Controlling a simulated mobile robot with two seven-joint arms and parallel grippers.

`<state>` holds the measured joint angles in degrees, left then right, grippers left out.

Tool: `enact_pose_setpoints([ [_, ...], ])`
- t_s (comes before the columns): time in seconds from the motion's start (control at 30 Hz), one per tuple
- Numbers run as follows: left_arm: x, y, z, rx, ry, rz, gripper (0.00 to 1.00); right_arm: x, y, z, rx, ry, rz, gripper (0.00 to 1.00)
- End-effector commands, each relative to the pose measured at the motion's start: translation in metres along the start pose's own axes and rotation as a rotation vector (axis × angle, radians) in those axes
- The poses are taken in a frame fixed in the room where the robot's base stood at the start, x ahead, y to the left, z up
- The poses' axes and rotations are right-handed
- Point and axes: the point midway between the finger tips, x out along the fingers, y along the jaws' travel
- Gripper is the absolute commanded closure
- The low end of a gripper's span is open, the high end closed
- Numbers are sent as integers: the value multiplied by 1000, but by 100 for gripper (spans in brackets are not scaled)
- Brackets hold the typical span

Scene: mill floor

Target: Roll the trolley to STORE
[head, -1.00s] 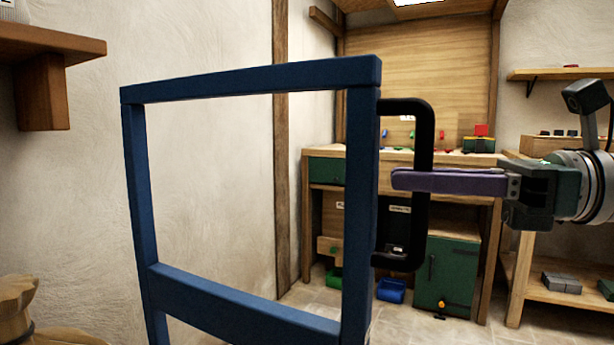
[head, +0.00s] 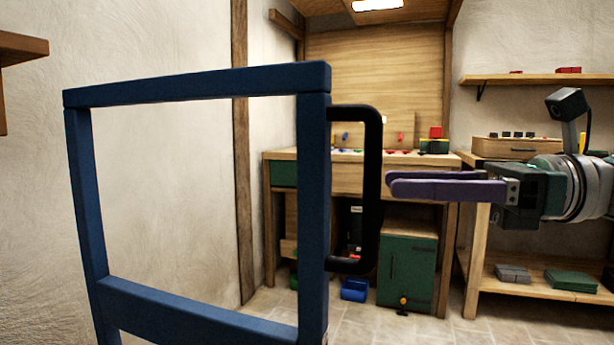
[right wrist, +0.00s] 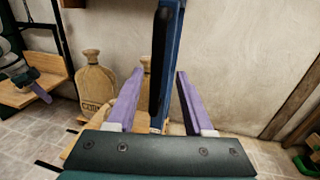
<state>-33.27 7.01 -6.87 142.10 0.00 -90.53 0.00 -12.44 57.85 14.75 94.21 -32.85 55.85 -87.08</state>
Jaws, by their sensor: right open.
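The trolley's blue upright frame (head: 312,200) stands close in front of me in the head view, with a black loop handle (head: 372,180) on its right post. My right gripper (head: 388,184) is open and empty, its purple fingertips just right of the handle's vertical bar. In the right wrist view, the blue post (right wrist: 173,50) and black handle (right wrist: 158,70) show ahead between the two spread fingers (right wrist: 158,76). My left gripper (right wrist: 40,92) shows small at the left edge of that view; its jaws are unclear. The trolley's wheels are hidden, and no STORE sign is readable.
A wooden workbench (head: 285,156) with a green cabinet (head: 408,270) and blue bin (head: 354,289) stands behind. Shelving (head: 540,290) is at right. A sack (right wrist: 97,85) stands by the wall in the wrist view. Pale floor shows between trolley and bench.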

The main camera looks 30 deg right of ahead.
Motion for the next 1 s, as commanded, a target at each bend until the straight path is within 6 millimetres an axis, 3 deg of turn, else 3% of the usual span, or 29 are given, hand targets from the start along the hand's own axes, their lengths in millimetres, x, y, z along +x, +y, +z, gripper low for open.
enact_pose_setpoints([
  [0.2,-4,0,-2,-1,0,1,100,-40,0,0,3,0,-4,48],
  [0.33,-5,0,-2,-2,0,1,100,-52,0,0,1,0,-3,48],
  [0.87,-5,1,-2,-4,1,3,100,-55,0,0,0,-1,-1,48],
  [1.0,-16,0,-6,-4,0,3,100,-51,-3,11,48,-23,-36,48],
])
